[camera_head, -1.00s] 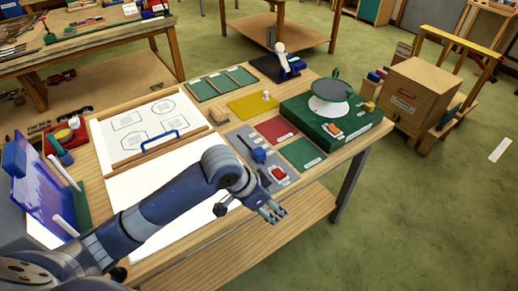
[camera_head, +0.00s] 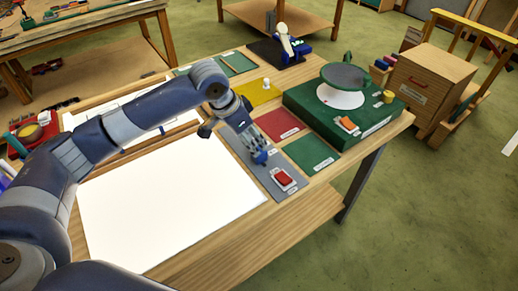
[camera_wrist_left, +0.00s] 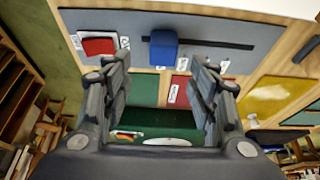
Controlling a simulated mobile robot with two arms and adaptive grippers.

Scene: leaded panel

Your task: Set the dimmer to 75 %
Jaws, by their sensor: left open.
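A grey control strip (camera_head: 263,173) lies on the table beside the large white sheet. On it are a blue block-shaped knob (camera_head: 260,157) and a red switch (camera_head: 285,179). In the left wrist view the blue knob (camera_wrist_left: 163,48) stands on the grey strip, with the red switch (camera_wrist_left: 98,42) left of it. My left gripper (camera_head: 250,142) is above the strip, close to the blue knob. Its fingers (camera_wrist_left: 160,75) are spread, with the knob lined up between them and just beyond their tips. I cannot see contact. No dimmer percentage is readable.
Red (camera_head: 280,124) and green (camera_head: 310,153) mats lie right of the strip. A green box (camera_head: 350,125) with a round turntable (camera_head: 342,97) stands behind them. The white sheet (camera_head: 165,205) is bare in front. A wooden cabinet (camera_head: 430,85) stands on the floor at right.

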